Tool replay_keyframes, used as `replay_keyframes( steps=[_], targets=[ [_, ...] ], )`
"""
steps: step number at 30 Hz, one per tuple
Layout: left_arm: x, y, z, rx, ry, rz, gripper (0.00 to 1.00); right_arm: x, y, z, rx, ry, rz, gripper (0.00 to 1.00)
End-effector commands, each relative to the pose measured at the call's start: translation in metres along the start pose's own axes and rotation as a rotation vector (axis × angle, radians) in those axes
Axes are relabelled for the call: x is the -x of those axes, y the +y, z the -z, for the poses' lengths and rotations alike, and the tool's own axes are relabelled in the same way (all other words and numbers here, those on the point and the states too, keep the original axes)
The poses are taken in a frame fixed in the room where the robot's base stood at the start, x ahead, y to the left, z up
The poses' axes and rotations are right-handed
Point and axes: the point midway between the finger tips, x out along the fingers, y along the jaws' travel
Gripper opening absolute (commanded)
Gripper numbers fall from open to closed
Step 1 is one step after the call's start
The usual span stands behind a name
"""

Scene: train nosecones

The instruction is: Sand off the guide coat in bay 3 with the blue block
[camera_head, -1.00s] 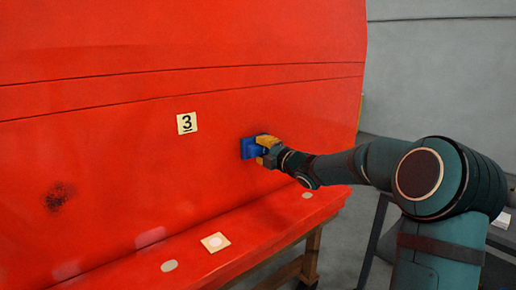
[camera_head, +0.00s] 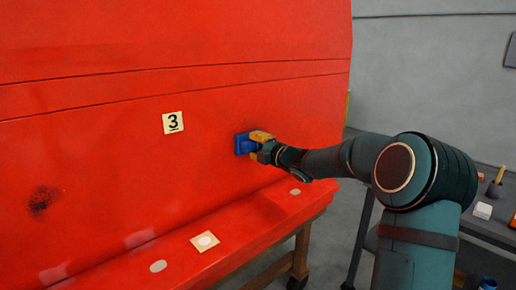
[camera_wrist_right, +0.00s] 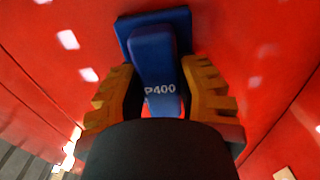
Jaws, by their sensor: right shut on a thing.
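The blue block (camera_head: 242,144) is at the red nosecone panel (camera_head: 120,170), right of and a little below the number 3 label (camera_head: 173,122). My right gripper (camera_head: 258,142), with yellow fingers, is shut on it. In the right wrist view the block (camera_wrist_right: 154,60), marked P400, sits between the fingers with its wide blue base towards the panel. I cannot tell whether the base touches the panel. Faint darker shading shows around the block; I cannot tell coat from shadow. A dark speckled patch (camera_head: 42,200) is on the panel at the far left. My left gripper is not in view.
A red ledge (camera_head: 200,240) on a wooden stand (camera_head: 298,262) runs below the panel, with a pale square (camera_head: 205,241) and round spots on it. At the right, a grey table (camera_head: 490,228) holds a white block (camera_head: 482,211) and a brush-like item (camera_head: 495,184).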

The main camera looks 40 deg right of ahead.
Motion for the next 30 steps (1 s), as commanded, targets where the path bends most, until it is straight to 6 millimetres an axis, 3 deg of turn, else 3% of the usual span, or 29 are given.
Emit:
replay_keyframes(
  steps=[6,30],
  targets=[
    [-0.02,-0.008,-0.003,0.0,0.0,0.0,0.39,0.0,-0.002,0.02,0.0,0.004,-0.003,0.0],
    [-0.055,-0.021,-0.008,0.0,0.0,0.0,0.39,-0.001,0.0,0.063,0.0,0.003,-0.003,0.01]
  ],
)
